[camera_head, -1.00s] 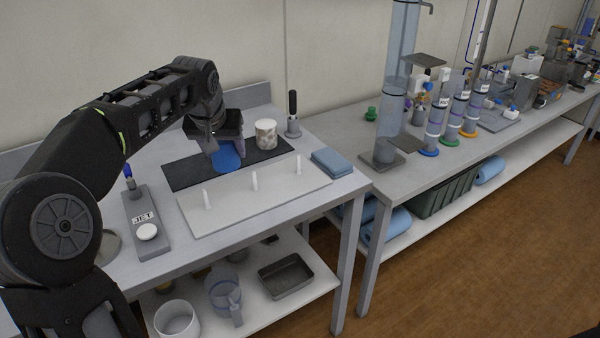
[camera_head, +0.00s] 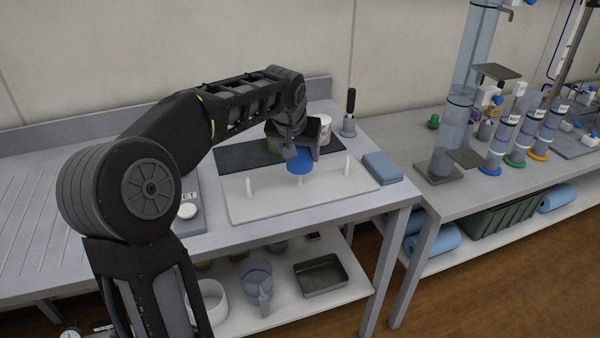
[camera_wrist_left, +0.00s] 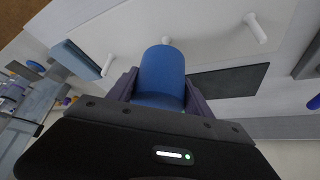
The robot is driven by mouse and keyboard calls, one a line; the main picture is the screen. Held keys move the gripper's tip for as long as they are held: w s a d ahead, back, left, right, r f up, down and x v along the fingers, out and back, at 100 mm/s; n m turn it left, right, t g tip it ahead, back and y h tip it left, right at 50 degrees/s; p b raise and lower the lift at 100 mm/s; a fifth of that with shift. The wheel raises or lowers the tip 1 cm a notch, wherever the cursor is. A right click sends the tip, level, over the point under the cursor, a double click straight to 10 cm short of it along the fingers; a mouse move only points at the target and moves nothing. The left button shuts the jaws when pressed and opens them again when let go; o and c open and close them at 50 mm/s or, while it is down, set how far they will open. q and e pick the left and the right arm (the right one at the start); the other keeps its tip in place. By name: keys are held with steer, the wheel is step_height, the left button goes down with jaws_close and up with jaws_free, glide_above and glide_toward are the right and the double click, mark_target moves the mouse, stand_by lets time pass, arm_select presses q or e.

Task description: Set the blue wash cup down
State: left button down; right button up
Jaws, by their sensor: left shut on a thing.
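The blue wash cup (camera_head: 299,163) is between the jaws of my left gripper (camera_head: 304,150), which is shut on it. The cup also fills the middle of the left wrist view (camera_wrist_left: 162,75). It is over the white peg board (camera_head: 270,204), at the middle peg (camera_head: 300,181), whose lower part shows below the cup. I cannot tell whether cup and peg touch. The left peg (camera_head: 250,187) and right peg (camera_head: 347,165) are bare. My right gripper is out of view.
A dark mat (camera_head: 234,158) lies behind the board. A white container (camera_head: 324,129) and a black-handled tool (camera_head: 350,108) stand at the back. A folded blue cloth (camera_head: 382,167) lies to the right. The jet unit (camera_head: 188,212) is at the left.

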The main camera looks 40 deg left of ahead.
mark_target(300, 170)
arm_select(q)
steer(key=shift+f, duration=0.8)
steer(key=shift+f, duration=1.9)
steer(key=shift+f, duration=0.1)
steer(key=c, duration=0.9)
jaws_free()
steer(key=shift+f, duration=0.1)
steer(key=o, duration=0.5)
steer(key=shift+c, duration=0.2)
